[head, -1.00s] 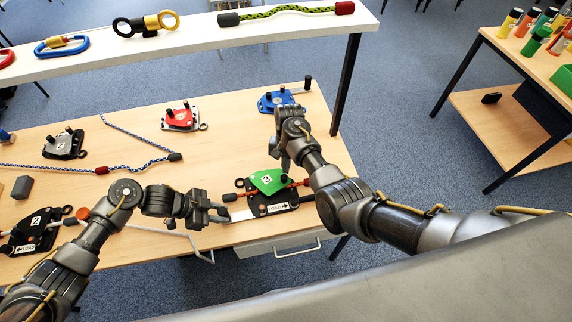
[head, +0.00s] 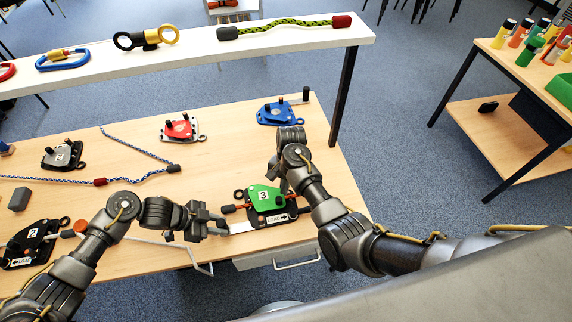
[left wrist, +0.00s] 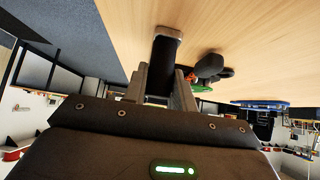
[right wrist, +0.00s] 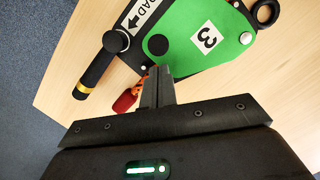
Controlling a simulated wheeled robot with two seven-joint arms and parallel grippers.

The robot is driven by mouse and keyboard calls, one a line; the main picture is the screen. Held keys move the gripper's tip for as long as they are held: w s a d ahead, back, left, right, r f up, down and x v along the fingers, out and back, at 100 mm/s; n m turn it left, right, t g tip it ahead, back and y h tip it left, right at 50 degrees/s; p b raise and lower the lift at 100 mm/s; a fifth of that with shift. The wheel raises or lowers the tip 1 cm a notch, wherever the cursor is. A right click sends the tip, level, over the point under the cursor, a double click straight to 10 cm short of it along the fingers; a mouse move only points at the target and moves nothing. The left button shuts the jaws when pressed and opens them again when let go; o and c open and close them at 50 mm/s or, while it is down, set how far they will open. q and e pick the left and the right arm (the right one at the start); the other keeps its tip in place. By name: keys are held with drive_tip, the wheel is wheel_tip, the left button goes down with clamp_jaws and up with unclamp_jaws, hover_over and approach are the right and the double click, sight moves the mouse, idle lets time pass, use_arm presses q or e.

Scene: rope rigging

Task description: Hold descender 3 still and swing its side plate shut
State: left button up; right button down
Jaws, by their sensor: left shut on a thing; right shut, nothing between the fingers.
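Descender 3 lies near the table's front edge. Its green side plate (head: 265,198), marked 3, covers much of the black base; the LOAD label (head: 277,218) shows beside it. In the right wrist view the green plate (right wrist: 208,35) lies beside a black handle with a gold ring (right wrist: 94,72). My left gripper (head: 221,226) is shut on a dark bar (left wrist: 163,58) at the descender's left side. My right gripper (head: 284,187) is shut and empty. In the right wrist view its fingertips (right wrist: 160,72) are at the plate's edge; contact is unclear.
Red (head: 180,129) and blue (head: 279,112) descenders stand farther back, a grey one (head: 62,155) and descender 2 (head: 33,243) to the left. A blue-white rope (head: 135,178) crosses the table. A white shelf (head: 195,48) spans the back.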

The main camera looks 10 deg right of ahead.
drive_tip(key=w, duration=0.2)
drive_tip(key=w+d+n, duration=0.1)
drive_tip(key=w, duration=0.1)
drive_tip(key=w+d+n, duration=0.1)
drive_tip(key=w, duration=0.2)
drive_tip(key=shift+h, duration=0.3)
drive_tip(key=shift+w+d+r, duration=0.1)
drive_tip(key=shift+w+d, duration=0.1)
drive_tip(key=shift+w, duration=0.1)
drive_tip(key=v, duration=0.9)
drive_tip(key=shift+w+r, duration=0.15)
drive_tip(key=shift+r, duration=0.2)
use_arm(q)
drive_tip(key=o, duration=0.9)
drive_tip(key=shift+o, duration=0.2)
drive_tip(key=shift+p+v, duration=1.55)
drive_tip(key=shift+v, duration=0.5)
drive_tip(key=shift+p+v, duration=1.55)
drive_tip(key=shift+v, duration=0.95)
use_arm(e)
drive_tip(key=s+v, duration=0.1)
drive_tip(key=v, duration=0.5)
drive_tip(key=shift+a, duration=0.2)
